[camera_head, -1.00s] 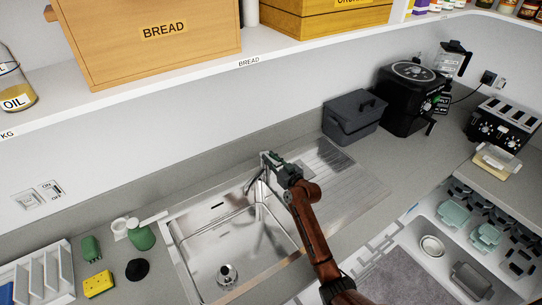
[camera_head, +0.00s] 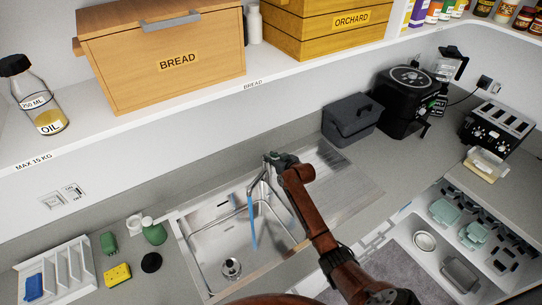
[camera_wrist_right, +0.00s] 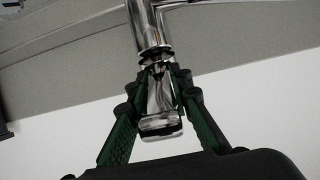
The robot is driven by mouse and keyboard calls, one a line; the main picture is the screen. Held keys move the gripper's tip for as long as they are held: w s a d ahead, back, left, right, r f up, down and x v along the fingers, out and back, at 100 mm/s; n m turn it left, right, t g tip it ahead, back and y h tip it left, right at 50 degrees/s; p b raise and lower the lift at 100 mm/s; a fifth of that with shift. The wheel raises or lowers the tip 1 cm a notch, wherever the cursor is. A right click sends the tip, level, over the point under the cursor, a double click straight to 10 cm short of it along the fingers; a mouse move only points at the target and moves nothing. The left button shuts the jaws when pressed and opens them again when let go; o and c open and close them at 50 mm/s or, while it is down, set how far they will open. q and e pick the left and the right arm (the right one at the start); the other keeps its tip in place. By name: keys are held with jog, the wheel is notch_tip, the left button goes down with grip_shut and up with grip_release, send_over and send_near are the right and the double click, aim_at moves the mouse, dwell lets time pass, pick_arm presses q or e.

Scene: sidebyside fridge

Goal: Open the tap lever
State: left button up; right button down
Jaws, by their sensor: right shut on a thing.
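The chrome tap (camera_head: 263,188) stands at the back edge of the steel sink (camera_head: 213,259). A blue stream of water (camera_head: 252,222) runs from its spout into the basin. My right gripper (camera_head: 275,160) is at the top of the tap, shut on the lever. In the right wrist view, the tap lever (camera_wrist_right: 162,120) sits between the green-padded fingers of the right gripper (camera_wrist_right: 160,92), with the tap's round body above it. In the head view my gripper mostly hides the lever. My left gripper is not in view.
A shelf with a bread box (camera_head: 165,55) and an oil bottle (camera_head: 40,100) runs above the sink. A dark grey bin (camera_head: 352,120) and a black air fryer (camera_head: 405,100) stand to the right. A yellow sponge (camera_head: 117,275) and dish rack (camera_head: 55,275) are left.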

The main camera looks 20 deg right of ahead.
jog(key=shift+r, duration=0.1)
jog(key=c, duration=1.7)
grip_release()
jog(key=shift+c, duration=0.2)
jog(key=v, duration=1.2)
